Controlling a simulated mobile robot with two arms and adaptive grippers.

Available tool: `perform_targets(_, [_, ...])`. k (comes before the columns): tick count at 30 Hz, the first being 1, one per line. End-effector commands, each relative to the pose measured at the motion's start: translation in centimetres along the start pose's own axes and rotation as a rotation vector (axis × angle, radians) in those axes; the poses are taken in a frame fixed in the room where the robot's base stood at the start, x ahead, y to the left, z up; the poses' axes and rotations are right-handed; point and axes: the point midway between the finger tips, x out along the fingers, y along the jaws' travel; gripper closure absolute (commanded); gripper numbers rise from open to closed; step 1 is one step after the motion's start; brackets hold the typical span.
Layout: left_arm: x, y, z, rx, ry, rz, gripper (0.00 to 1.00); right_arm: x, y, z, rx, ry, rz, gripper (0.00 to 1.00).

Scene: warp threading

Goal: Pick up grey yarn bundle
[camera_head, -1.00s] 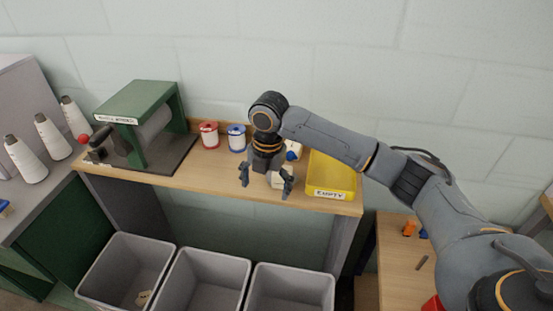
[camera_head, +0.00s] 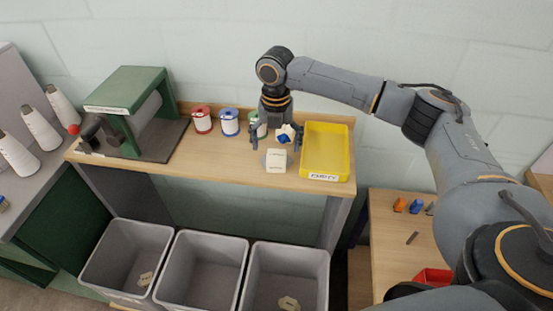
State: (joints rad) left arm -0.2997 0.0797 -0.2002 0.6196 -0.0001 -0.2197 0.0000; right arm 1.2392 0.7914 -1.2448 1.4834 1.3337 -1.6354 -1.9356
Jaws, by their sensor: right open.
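My right gripper (camera_head: 276,140) is open over the wooden bench, its two fingers apart and pointing down. A blue-and-white item (camera_head: 285,134) shows between the fingers, partly covered, and I see no grip on it. A pale block-like item (camera_head: 276,161) sits on the bench just in front of the gripper. No bundle is clearly grey here, so I cannot tell which item is the grey yarn bundle. My left gripper is not in view.
Red (camera_head: 202,120), blue (camera_head: 229,123) and green (camera_head: 259,126) spools stand left of the gripper. A yellow tray (camera_head: 343,155) labelled EMPTY is at right. A green-framed machine (camera_head: 127,100) stands at left. Grey bins (camera_head: 200,240) are below the bench (camera_head: 215,166).

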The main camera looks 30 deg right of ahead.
Motion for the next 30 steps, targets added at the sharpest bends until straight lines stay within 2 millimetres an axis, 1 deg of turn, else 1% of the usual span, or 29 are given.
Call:
perform_targets(4, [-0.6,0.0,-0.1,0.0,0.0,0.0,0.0,1.2,-0.1,0.1,0.0,0.001,-0.002,0.11])
perform_targets(9, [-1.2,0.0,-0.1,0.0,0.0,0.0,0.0,3.9,-0.2,0.2,-0.001,0.0,-0.001,0.11])
perform_targets(12, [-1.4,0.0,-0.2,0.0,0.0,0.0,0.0,4.9,-0.1,0.2,-0.001,0.0,-0.001,0.11])
perform_targets(15, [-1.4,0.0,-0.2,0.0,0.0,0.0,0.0,5.3,-0.1,0.2,-0.001,-0.001,0.001,0.11])
perform_targets(20, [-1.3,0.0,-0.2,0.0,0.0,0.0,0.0,5.3,-0.1,0.2,-0.001,-0.001,0.001,0.11])
perform_targets(21, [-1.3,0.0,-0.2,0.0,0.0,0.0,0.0,5.3,-0.1,0.2,-0.001,-0.001,0.001,0.15])
perform_targets(25, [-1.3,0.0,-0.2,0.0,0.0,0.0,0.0,5.3,-0.1,0.2,-0.001,-0.001,0.001,0.42])
perform_targets(30, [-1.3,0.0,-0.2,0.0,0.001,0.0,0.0,5.3,-0.1,0.2,-0.001,-0.002,0.001,0.42])
